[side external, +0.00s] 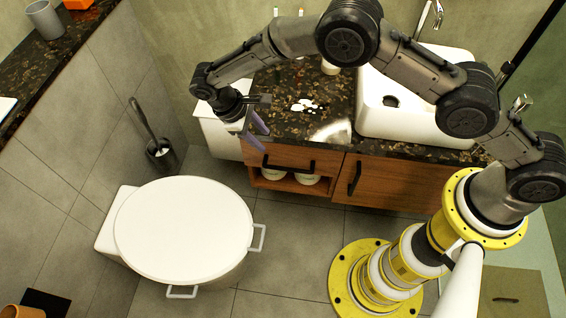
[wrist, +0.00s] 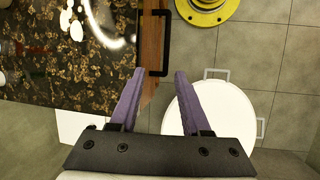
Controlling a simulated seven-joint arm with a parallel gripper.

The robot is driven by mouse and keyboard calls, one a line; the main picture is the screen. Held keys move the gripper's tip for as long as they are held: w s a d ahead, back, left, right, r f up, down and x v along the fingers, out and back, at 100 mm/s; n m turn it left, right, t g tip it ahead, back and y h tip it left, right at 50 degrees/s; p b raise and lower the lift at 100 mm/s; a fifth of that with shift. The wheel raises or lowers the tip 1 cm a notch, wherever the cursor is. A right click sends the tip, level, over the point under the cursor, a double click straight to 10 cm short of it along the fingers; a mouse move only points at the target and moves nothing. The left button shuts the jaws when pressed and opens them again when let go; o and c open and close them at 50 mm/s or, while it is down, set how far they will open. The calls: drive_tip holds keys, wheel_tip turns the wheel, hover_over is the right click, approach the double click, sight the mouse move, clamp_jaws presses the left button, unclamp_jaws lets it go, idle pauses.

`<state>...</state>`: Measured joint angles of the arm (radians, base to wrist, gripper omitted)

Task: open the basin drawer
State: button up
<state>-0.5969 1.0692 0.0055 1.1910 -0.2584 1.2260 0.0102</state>
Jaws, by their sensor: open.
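The basin drawer (side external: 328,162) is a wooden front under the dark speckled counter, below and left of the white basin (side external: 400,110). It looks shut, flush with the cabinet. Its black bar handle (side external: 289,166) shows in the side view. A black handle on a wooden front, seemingly the same one, shows in the wrist view (wrist: 166,42), just beyond my fingertips. My gripper (side external: 263,140) is open and empty, its purple fingers pointing down near the drawer's left end. In the wrist view, my gripper (wrist: 160,73) has its fingers apart, with nothing between them.
A wooden cabinet door (side external: 395,185) with its own black handle is right of the drawer. An open shelf (side external: 290,182) with white rolls lies below the drawer. A white-lidded toilet (side external: 185,225) and a brush holder (side external: 161,155) stand left. Floor in front is clear.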

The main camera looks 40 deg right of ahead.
sight(286, 168)
drive_tip(key=x, duration=1)
drive_tip(key=s+a+x, duration=0.1)
drive_tip(key=x, duration=0.4)
drive_tip(key=shift+f, duration=0.1)
drive_tip(key=shift+c, duration=0.3)
clamp_jaws()
idle(0.7)
